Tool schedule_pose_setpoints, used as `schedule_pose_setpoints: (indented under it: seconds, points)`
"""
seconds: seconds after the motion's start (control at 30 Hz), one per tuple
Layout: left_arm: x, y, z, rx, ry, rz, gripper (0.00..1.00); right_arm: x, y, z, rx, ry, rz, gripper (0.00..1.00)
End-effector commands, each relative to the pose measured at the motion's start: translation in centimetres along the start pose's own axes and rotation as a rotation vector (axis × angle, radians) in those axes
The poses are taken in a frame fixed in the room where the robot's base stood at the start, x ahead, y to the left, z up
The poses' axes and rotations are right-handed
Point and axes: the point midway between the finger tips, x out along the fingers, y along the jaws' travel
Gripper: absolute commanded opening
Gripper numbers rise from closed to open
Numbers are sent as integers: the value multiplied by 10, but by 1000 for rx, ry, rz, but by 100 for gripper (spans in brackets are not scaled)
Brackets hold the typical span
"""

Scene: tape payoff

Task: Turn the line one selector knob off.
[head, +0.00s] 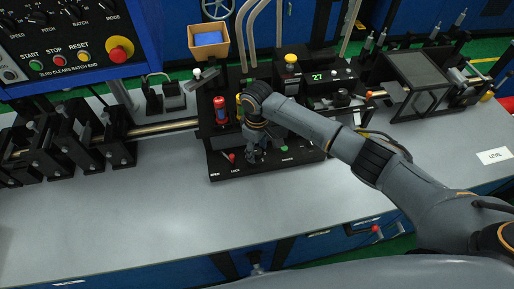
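My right gripper (257,155) points down over the front of a black fixture plate (222,160) in the middle of the bench. Its fingers are small and dark, and I cannot tell whether they are open or shut. No knob readable as the line one selector shows; the gripper and wrist hide part of the plate. A small red-tipped lever (232,157) stands left of the gripper, near small white labels. A green button (284,148) sits to its right. My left gripper is not in view.
A control panel (70,45) with several knobs and a red emergency button (118,50) stands upper left. A red cylinder (220,109), a yellow-capped part (291,62) and a display reading 27 (317,77) stand near my arm. The grey bench front (130,215) is clear.

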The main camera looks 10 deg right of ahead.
Motion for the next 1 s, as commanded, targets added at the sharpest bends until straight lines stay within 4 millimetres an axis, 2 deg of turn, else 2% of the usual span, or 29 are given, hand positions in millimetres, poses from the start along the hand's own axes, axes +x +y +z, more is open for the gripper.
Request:
schedule_pose_setpoints:
  seconds: [0.17, 0.27, 0.7, 0.83, 1.0]
  points:
    - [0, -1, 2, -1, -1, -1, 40, -2, 0, 0, -1, 0, 1, 52]
    - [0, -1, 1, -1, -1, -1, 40, -11, 0, -1, -1, 2, 1, 52]
    - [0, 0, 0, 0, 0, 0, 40, -98, 1, -1, -1, 3, 2, 52]
    - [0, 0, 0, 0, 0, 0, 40, -113, 0, 0, 0, 1, 0, 52]
    - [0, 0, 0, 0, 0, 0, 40, -120, 0, 0, -1, 0, 0, 52]
